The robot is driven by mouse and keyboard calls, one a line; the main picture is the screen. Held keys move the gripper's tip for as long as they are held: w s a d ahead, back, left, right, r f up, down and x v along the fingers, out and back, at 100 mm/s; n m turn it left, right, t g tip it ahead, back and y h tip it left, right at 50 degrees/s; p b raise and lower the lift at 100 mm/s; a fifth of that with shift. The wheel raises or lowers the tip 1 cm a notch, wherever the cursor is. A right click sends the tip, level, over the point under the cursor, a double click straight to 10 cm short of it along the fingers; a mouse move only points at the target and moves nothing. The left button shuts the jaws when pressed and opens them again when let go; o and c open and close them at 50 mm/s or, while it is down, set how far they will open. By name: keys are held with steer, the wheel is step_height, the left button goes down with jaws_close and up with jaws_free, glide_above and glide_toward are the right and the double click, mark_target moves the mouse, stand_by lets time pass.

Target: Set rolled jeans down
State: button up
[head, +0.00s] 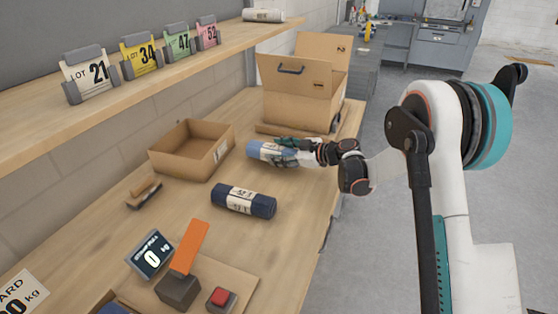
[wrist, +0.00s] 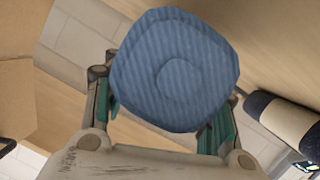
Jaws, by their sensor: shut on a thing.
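A light blue rolled pair of jeans (head: 264,151) is in my gripper (head: 287,148) in the head view, over the bench to the right of the open cardboard box. In the wrist view the end of the light blue roll (wrist: 175,70) fills the middle, with the fingers of my gripper (wrist: 165,112) on either side of it. The gripper is shut on it. I cannot tell whether the roll touches the bench. A second, dark blue roll (head: 244,201) with a pale label band lies on the bench nearer the camera.
An open, empty cardboard box (head: 190,150) stands left of the held roll. A lidded carton (head: 305,90) stands behind it. A scale display (head: 149,254), an orange plate (head: 190,247) and a red button (head: 221,297) are in front. Lot cards (head: 88,76) stand on the shelf.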

steer(key=shift+f+b, duration=0.3)
steer(key=shift+f, duration=0.95)
steer(key=shift+f, duration=0.15)
steer(key=o, duration=1.4)
steer(key=shift+c, duration=0.2)
